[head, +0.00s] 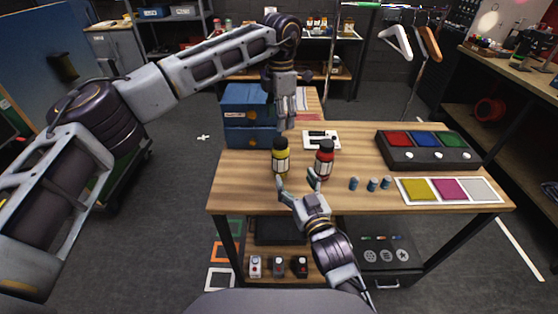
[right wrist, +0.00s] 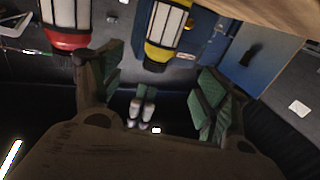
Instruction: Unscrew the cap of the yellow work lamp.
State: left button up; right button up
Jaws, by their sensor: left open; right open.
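The yellow work lamp (head: 281,160) stands upright near the table's front, with a dark cap on top and a pale, barred middle. It also shows in the right wrist view (right wrist: 165,27), beyond and between the fingertips. A similar red lamp (head: 324,162) stands just right of it and shows in the right wrist view (right wrist: 66,18). My left gripper (head: 286,124) points down above the yellow lamp's cap, open and seemingly empty. My right gripper (head: 299,184) is open and empty, in front of the two lamps, its left finger near the yellow lamp's base.
A blue drawer box (head: 239,116) stands at the table's back left. Several small blue cylinders (head: 372,184) stand right of the red lamp. A tray of colour swatches (head: 448,203) and a dark button console (head: 428,160) fill the right side. A white card (head: 321,146) lies behind the lamps.

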aim_at(283, 157)
pick_arm(q)
jog(key=shift+s, duration=0.1)
pick_arm(e)
jog(key=shift+s, duration=0.1)
jog(key=shift+x, duration=6.9)
